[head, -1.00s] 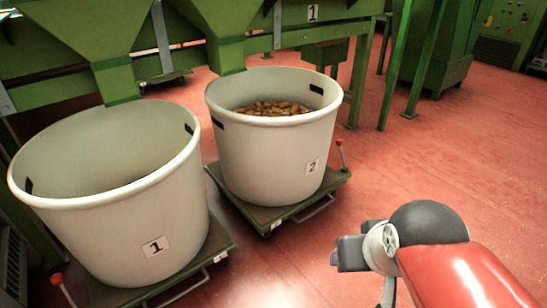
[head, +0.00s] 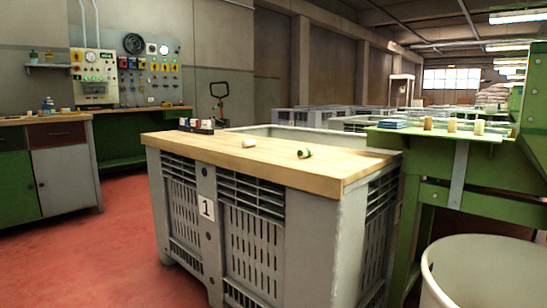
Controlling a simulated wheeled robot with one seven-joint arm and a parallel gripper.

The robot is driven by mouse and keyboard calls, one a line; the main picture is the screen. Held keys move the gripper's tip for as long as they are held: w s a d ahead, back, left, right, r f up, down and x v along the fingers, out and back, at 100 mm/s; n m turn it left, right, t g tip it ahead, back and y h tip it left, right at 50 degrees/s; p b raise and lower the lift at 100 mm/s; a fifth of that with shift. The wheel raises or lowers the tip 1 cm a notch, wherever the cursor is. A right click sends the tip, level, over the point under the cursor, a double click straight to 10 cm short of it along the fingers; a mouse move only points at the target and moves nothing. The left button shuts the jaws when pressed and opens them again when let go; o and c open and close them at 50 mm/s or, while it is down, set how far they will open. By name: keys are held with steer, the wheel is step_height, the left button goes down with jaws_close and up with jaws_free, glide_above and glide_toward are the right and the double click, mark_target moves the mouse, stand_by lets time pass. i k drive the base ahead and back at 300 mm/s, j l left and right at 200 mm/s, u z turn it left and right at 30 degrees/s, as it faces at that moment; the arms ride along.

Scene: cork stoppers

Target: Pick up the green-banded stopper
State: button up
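The green-banded stopper (head: 304,153) lies on its side on the wooden board (head: 270,167) that tops a grey slatted crate marked 1. It is small and cork-coloured with a dark green band. A pale stopper (head: 249,144) lies to its left on the same board. My gripper is not in this view.
A small dark rack (head: 203,126) with several stoppers stands at the board's far left edge. A green machine shelf (head: 440,134) with several stoppers is at the right. A white tub (head: 487,270) stands at lower right. Red floor is clear at left.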

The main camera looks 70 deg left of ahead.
mark_target(307, 152)
steer(key=u, duration=2.35)
steer(key=i+u, duration=0.2)
steer(key=i, duration=0.6)
